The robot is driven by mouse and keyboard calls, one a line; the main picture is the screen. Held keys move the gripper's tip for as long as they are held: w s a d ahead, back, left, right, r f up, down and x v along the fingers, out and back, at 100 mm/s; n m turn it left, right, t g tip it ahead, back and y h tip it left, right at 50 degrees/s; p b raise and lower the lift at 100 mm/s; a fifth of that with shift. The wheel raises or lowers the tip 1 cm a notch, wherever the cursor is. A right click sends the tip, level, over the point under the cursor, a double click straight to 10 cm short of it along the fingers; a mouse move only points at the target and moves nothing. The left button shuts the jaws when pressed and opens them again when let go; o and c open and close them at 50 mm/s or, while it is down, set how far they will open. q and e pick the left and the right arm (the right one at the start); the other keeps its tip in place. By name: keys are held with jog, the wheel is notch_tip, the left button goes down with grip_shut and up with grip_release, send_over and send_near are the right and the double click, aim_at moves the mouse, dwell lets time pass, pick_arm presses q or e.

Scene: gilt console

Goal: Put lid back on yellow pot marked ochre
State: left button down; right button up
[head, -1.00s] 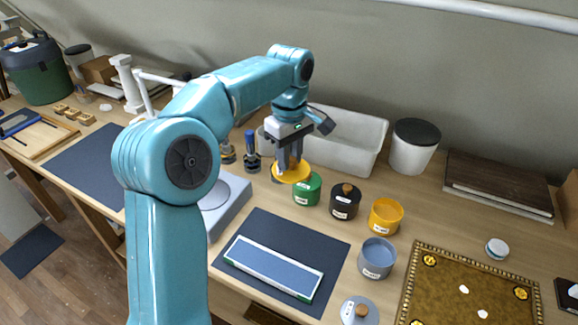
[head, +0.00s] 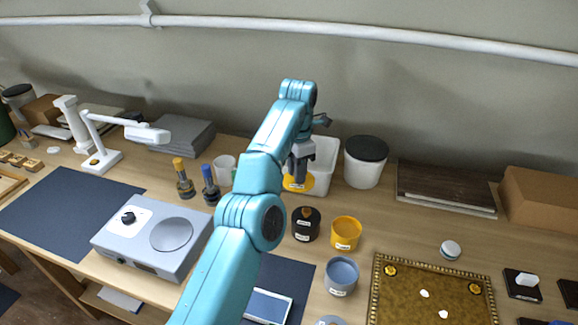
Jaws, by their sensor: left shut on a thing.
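My left gripper (head: 299,173) is shut on a yellow lid (head: 303,185) and holds it behind the black pot. The yellow pot (head: 345,234) stands open on the bench, to the right of the lid and nearer to me. The pot carries a small white label, too small to read here. My arm hides part of the area left of the black pot, and the green pot is out of sight there. My right gripper is not in view.
An open grey-blue pot (head: 341,278) is in front. Behind are a white bin (head: 327,160) and a black-lidded white tub (head: 365,165). A gilt-edged board (head: 430,262) lies to the right.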

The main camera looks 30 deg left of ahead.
pick_arm(q)
jog(key=shift+m, duration=0.6)
jog(key=w+d+f, duration=0.1)
jog(key=d+f, duration=0.2)
jog(key=d, duration=0.1)
jog(key=w+d+f+p, duration=0.1)
jog(key=d+f, duration=0.3)
jog(key=d, duration=0.1)
jog(key=w+d+f, duration=0.2)
jog(key=d+f, duration=0.2)
jog(key=d, duration=0.1)
jog(key=shift+f+p, duration=0.1)
jog(key=shift+p, duration=0.2)
jog(key=shift+f+b, duration=0.45)
jog(key=shift+f, duration=0.55)
jog(key=shift+r+p, duration=0.1)
jog(key=shift+p, duration=0.2)
jog(key=shift+f, duration=0.2)
dwell(0.6)
dwell(0.4)
dwell(0.4)
